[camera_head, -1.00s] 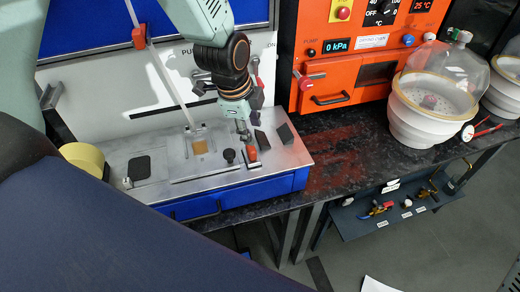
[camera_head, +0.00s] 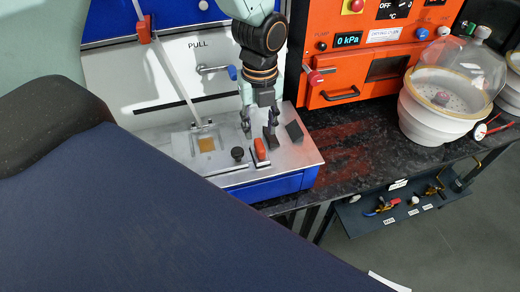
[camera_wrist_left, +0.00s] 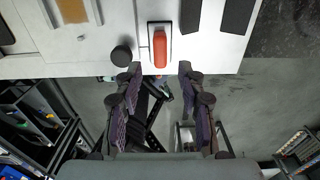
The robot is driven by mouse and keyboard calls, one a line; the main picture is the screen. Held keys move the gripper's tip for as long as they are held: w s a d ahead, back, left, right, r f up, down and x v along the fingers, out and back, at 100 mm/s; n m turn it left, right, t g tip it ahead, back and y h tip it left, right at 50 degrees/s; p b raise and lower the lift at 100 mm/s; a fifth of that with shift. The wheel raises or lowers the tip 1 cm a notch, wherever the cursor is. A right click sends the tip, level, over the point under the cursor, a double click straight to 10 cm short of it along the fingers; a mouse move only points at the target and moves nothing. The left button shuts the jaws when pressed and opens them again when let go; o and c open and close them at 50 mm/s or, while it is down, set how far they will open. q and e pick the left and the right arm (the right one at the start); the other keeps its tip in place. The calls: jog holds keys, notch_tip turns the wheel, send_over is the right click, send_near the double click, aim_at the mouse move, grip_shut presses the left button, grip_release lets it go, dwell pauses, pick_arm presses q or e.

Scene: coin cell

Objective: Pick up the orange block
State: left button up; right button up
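The orange block (camera_head: 260,149) is small and red-orange, and sits on the metal top plate of the blue-sided station. In the left wrist view the orange block (camera_wrist_left: 161,51) lies in a pale, dark-edged slot, upper centre. My left gripper (camera_head: 260,122) points down just above and behind the block in the head view. In the wrist view the left gripper (camera_wrist_left: 160,70) has its fingers spread, one to each side of the block's line, with nothing between them. The block looks clear of both fingers. My right gripper is not in view.
A black knob (camera_head: 237,154) stands close left of the block. Dark wedge-shaped pieces (camera_head: 294,131) are to its right. A square amber sample (camera_head: 206,145) lies further left. An orange oven (camera_head: 360,75) and a white domed vessel (camera_head: 437,110) stand on the dark bench.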

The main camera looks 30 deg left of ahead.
aim_at(260, 145)
pick_arm(q)
jog(key=shift+s+f, duration=0.3)
jog(key=shift+f, duration=0.55)
jog(key=f, duration=0.3)
jog(key=w+f, duration=0.1)
jog(key=f, duration=0.1)
jog(key=shift+a+f, duration=0.1)
jog(key=shift+f, duration=0.1)
jog(key=shift+s+a+f, duration=0.1)
jog(key=shift+f, duration=0.1)
jog(key=shift+s+d+r, duration=0.15)
jog(key=shift+s+d, duration=0.05)
jog(key=shift+d, duration=0.05)
jog(key=shift+c, duration=0.2)
jog(key=shift+w, duration=0.1)
jog(key=c, duration=0.3)
grip_shut()
